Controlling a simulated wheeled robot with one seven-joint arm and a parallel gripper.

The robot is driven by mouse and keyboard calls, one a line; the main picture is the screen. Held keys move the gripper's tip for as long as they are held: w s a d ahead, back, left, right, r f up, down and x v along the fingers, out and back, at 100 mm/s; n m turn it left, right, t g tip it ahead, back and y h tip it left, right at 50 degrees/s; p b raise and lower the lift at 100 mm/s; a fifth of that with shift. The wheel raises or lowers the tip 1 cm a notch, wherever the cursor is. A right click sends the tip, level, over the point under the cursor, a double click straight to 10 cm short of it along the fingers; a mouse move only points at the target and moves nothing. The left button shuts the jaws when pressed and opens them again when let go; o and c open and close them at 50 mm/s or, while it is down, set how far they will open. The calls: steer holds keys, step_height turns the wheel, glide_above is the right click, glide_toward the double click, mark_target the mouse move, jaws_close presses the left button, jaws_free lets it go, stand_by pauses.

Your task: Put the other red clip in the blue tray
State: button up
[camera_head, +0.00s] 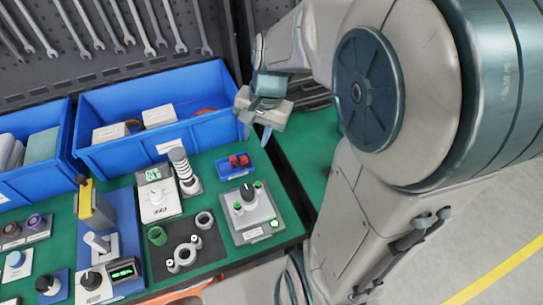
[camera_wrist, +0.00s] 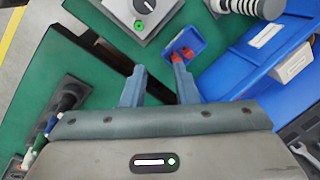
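The small blue tray (camera_head: 238,174) sits on the green bench near its right edge. Two red clips, a left one (camera_head: 233,161) and a right one (camera_head: 244,160), lie side by side inside it. My gripper (camera_head: 258,131) is above and just right of the tray, pointing down, with its fingers apart and nothing between them. In the wrist view my gripper (camera_wrist: 157,63) is also open, and the blue tray (camera_wrist: 193,37) lies just beyond the right fingertip. Red clip parts (camera_wrist: 186,53) show in the tray there, partly hidden by that finger.
A grey device with a black knob (camera_head: 247,209) stands in front of the tray. Large blue bins (camera_head: 185,148) stand behind and to the left. A white cylinder stack (camera_head: 183,168) stands left of the tray.

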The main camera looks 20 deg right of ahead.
steer(key=s+r+n+t+h, duration=0.1)
steer(key=s+r+n+t, duration=0.1)
steer(key=s+n, duration=0.6)
steer(key=shift+s+a+r+h, duration=0.35)
steer(key=shift+s+r, duration=0.2)
steer(key=shift+s, duration=0.6)
